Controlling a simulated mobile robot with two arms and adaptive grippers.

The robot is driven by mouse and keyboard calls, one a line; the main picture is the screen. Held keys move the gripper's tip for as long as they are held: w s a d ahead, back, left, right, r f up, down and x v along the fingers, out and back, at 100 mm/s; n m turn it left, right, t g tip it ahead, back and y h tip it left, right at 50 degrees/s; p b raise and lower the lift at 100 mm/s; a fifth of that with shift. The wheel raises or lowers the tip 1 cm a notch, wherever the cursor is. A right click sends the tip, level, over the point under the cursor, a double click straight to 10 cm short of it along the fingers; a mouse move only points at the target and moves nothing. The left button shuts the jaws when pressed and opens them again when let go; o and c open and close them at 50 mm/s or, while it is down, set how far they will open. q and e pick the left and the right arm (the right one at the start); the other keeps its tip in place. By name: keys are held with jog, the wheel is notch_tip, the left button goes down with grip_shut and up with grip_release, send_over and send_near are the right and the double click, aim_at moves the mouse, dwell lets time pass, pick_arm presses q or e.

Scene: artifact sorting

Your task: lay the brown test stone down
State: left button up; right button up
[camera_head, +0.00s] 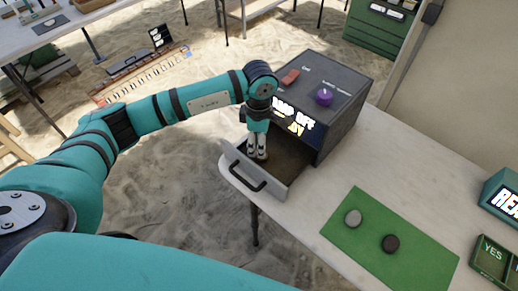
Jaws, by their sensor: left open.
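My left gripper (257,150) points down over the open drawer (240,172) of a dark grey box (345,115); its fingers are open. I cannot make out a stone between the fingers; the drawer floor close to them is partly hidden by the gripper. No stone clearly brown shows. A light grey stone (353,218) and a very dark stone (391,244) lie apart on a green mat (375,262). My right gripper is out of view.
A reddish-brown block (290,77) and a purple piece (324,96) sit on the box top. The white table (400,150) is clear between box and mat. A dark green tray marked YES (493,250) and a teal sign box (503,195) stand at the right edge.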

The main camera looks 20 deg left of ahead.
pick_arm(q)
notch_tip(320, 180, up, 8)
jog(key=shift+r+b, duration=0.15)
jog(key=shift+b, duration=0.3)
dwell(0.9)
